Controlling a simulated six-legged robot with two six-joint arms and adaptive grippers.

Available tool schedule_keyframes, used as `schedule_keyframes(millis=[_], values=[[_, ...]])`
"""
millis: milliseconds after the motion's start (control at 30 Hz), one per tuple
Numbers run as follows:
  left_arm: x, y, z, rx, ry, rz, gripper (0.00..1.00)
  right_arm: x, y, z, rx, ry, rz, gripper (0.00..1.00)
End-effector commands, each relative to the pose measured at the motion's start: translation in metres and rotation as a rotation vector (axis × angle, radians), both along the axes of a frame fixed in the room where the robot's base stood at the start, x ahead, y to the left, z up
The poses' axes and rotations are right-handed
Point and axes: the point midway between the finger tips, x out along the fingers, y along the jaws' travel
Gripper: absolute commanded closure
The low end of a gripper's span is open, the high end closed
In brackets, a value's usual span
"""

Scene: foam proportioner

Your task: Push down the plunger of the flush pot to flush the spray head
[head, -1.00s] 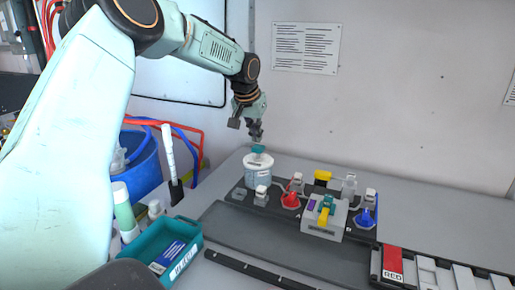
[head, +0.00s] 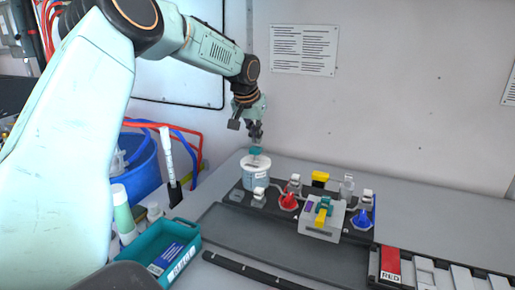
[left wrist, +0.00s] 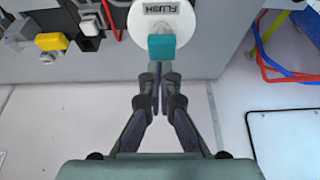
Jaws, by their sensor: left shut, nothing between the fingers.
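The flush pot (head: 256,175) is a white, round pot at the back left of the dark panel. Its teal plunger (head: 255,151) stands up from the lid. In the left wrist view the white lid (left wrist: 170,12) reads FLUSH and the teal plunger (left wrist: 162,46) is just beyond my fingertips. My left gripper (head: 256,138) is shut and empty, pointing down just above the plunger. Its closed fingers also show in the left wrist view (left wrist: 161,76). I cannot tell whether they touch the plunger. My right gripper is not in view. I cannot clearly identify the spray head.
A grey block (head: 322,219) with teal, yellow and purple parts sits on the panel, between a red knob (head: 288,202) and a blue knob (head: 362,219). A teal bin (head: 172,258) and a blue bucket (head: 140,170) with hoses are at left. The wall is behind.

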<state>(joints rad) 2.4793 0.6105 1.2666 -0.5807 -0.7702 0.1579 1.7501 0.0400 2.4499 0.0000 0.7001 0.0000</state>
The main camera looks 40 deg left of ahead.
Motion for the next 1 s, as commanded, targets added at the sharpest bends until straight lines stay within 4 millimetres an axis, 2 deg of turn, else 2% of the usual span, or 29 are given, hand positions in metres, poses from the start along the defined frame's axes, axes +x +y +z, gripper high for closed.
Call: schedule_keyframes(millis=[1000], values=[[-0.001, 0.000, -0.032, -0.001, 0.003, 0.000, 1.00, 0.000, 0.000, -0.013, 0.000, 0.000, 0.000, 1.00]])
